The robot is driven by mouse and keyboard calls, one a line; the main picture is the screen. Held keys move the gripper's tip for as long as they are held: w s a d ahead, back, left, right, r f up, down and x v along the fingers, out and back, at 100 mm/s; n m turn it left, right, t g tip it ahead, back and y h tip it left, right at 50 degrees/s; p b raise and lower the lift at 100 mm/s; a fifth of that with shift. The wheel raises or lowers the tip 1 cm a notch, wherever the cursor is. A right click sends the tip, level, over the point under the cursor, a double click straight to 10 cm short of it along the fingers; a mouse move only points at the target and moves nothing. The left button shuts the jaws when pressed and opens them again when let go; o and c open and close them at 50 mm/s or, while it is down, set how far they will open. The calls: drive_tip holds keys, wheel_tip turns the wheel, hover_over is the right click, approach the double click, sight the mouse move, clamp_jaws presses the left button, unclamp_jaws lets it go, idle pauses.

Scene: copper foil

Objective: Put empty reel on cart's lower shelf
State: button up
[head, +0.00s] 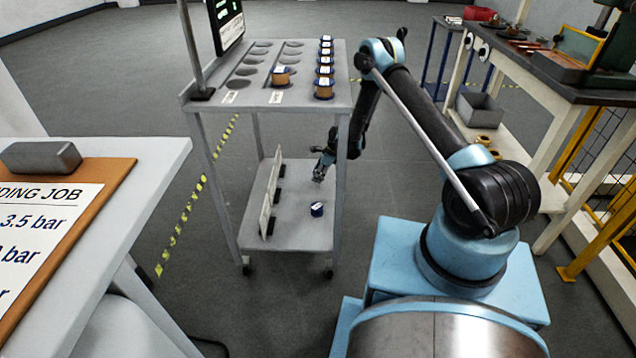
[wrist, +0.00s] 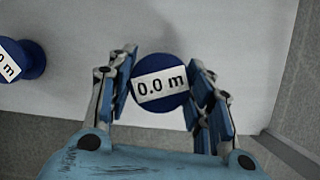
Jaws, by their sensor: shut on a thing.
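A blue empty reel (wrist: 172,68) with a white "0.0 m" label sits between my gripper's fingers in the wrist view. My gripper (wrist: 160,95) is shut on it, a finger on each side. In the head view my gripper (head: 320,172) reaches in over the far part of the cart's lower shelf (head: 295,236), under the upper top. The held reel is hard to make out there. I cannot tell whether it touches the shelf. A second blue reel (head: 317,209) stands on the shelf nearer the front; it also shows at the left edge of the wrist view (wrist: 30,62).
The cart's upper top (head: 215,97) has round recesses and several copper-coloured reels. A cart leg stands close to my arm. Upright panels (head: 270,195) line the shelf's left side. A workbench (head: 545,88) is at right and a desk (head: 150,165) at left.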

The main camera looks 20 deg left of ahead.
drive_tip(key=shift+f, duration=1.95)
drive_tip(key=o, duration=1)
drive_tip(key=shift+f, duration=0.1)
drive_tip(key=shift+o, duration=0.2)
